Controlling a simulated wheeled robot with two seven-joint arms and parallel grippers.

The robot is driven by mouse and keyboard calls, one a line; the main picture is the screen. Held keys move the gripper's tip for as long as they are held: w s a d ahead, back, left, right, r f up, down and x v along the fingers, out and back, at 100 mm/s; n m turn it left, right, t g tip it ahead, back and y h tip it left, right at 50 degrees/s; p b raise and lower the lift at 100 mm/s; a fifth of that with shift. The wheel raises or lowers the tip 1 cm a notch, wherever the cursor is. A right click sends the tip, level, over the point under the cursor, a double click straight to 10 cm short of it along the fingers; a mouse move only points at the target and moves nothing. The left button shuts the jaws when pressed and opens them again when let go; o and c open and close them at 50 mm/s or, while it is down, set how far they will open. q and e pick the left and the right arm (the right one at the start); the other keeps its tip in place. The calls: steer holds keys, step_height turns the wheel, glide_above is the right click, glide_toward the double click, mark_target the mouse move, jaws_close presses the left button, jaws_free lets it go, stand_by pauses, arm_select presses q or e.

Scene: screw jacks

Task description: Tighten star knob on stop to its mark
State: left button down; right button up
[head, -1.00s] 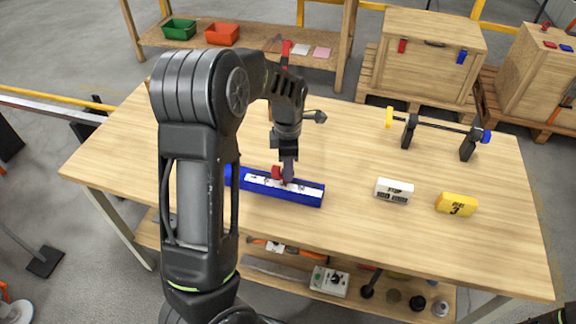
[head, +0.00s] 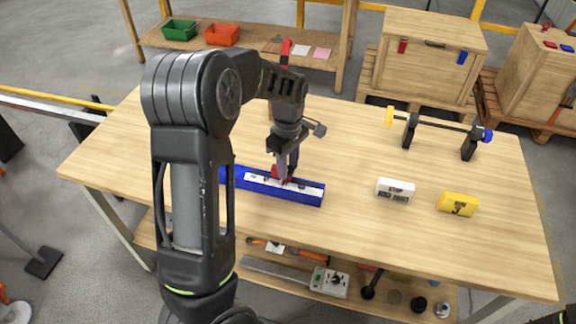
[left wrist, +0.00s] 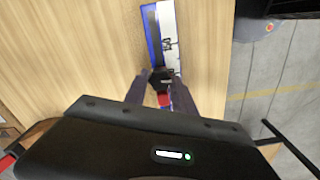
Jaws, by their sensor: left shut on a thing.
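The blue rail (head: 306,193) with a white top strip lies on the workbench in front of my left arm, and it also shows in the left wrist view (left wrist: 153,35). A red stop (head: 275,172) sits on the rail, partly hidden by the gripper. My left gripper (head: 283,176) points down at the stop. In the left wrist view its fingers (left wrist: 161,84) are shut on a dark star knob (left wrist: 161,78), with red and blue parts just below it. The knob's mark cannot be made out. My right gripper is not in view.
The lower shelf holds tools. The bench between rail and blocks is clear.

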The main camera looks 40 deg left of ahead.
arm_select(q)
steer(key=shift+m, duration=0.6)
steer(key=c, duration=1)
jaws_free()
steer(key=shift+c, duration=0.2)
steer(key=shift+r+b, duration=0.5)
steer(key=shift+r, duration=3.45)
